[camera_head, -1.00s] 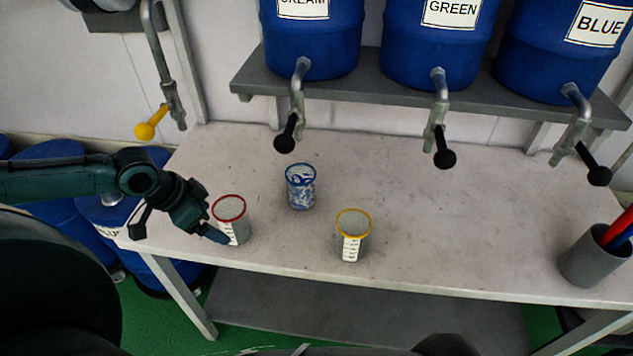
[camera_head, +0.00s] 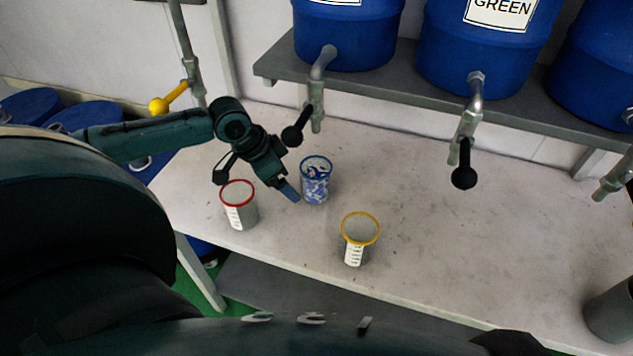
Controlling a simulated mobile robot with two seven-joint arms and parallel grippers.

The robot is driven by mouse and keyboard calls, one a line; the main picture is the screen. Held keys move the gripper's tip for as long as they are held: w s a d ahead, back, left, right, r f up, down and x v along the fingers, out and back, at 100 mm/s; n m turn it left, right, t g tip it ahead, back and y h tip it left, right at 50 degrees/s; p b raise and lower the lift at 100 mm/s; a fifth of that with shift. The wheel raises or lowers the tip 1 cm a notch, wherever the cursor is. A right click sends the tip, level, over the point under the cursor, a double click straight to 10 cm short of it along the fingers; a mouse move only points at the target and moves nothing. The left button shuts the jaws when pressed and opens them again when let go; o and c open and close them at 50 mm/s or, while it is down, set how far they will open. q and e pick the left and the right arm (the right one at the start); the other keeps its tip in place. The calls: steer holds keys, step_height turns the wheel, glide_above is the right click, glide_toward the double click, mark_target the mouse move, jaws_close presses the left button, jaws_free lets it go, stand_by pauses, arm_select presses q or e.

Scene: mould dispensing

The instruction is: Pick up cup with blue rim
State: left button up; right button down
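The cup with the blue rim (camera_head: 315,186) stands upright on the table, with blue and white patterning on or in it. My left gripper (camera_head: 290,192) is just left of this cup, pointing down and to the right, its fingertip close to the cup's side. I cannot tell whether it touches the cup or how far apart its fingers are. A cup with a red rim (camera_head: 240,212) stands to the left of and below the gripper. A cup with a yellow rim (camera_head: 355,250) stands nearer the front edge. My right gripper is not in view.
The pale table (camera_head: 450,230) is clear to the right of the cups. A black-handled tap (camera_head: 317,95) hangs behind the blue-rimmed cup, with a green-labelled barrel's tap (camera_head: 467,130) farther right. A grey container (camera_head: 612,312) stands at the right edge.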

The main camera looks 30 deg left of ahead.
mark_target(305, 168)
arm_select(q)
steer(key=w+d, duration=0.2)
steer(key=w, duration=0.2)
steer(key=shift+w+d, duration=0.3)
steer(key=shift+d, duration=0.1)
steer(key=x, duration=0.4)
steer(key=shift+w+d, duration=0.25)
steer(key=shift+w+f, duration=0.15)
steer(key=shift+f, duration=0.3)
steer(key=c, duration=1.3)
steer(key=shift+c, duration=0.2)
steer(key=shift+r, duration=0.1)
